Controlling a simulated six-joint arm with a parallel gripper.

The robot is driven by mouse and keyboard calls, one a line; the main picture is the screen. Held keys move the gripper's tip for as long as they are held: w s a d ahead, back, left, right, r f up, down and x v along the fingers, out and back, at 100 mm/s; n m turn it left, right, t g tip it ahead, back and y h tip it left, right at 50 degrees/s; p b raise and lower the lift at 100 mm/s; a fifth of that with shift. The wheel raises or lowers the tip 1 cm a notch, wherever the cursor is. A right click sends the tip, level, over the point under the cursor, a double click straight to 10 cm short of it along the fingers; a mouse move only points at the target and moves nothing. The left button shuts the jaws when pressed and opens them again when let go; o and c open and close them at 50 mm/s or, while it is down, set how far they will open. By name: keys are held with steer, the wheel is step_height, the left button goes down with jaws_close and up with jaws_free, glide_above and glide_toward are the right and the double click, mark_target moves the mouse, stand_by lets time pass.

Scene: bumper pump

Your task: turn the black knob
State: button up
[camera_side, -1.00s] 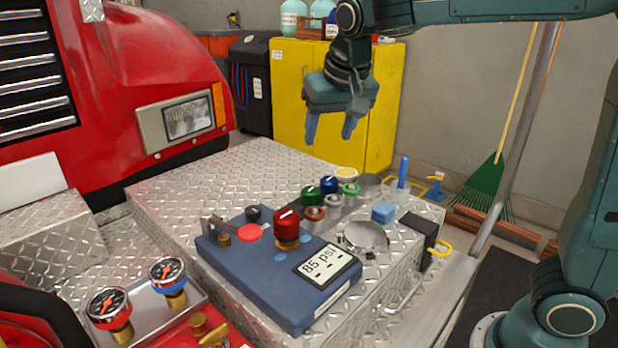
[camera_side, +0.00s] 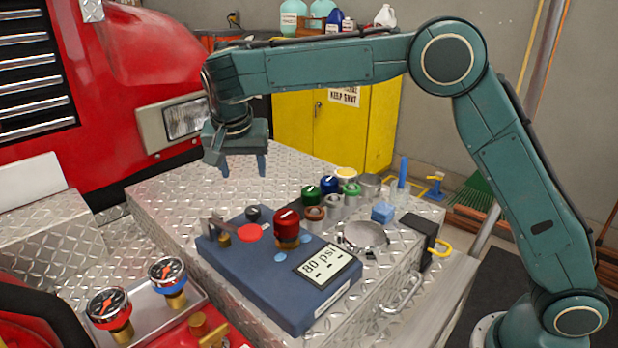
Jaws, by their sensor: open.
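The small black knob (camera_side: 253,213) sits on the far left part of the blue panel box (camera_side: 318,306), beside a flat red disc (camera_side: 249,233) and the taller red knob (camera_side: 287,226). My gripper (camera_side: 240,170) is open and empty, with its fingers pointing down. In the picture it hangs above and slightly left of the black knob, apart from it.
Green knob (camera_side: 311,195), blue knob (camera_side: 329,185) and other caps stand right of the panel on the diamond-plate deck (camera_side: 165,200). Two gauges (camera_side: 167,272) are at front left. The red truck (camera_side: 150,60) is behind left.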

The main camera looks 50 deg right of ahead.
mark_target(253, 209)
steer(key=x, duration=1.4)
stand_by(0.4)
steer(key=shift+s+r, duration=0.1)
steer(key=c, duration=1)
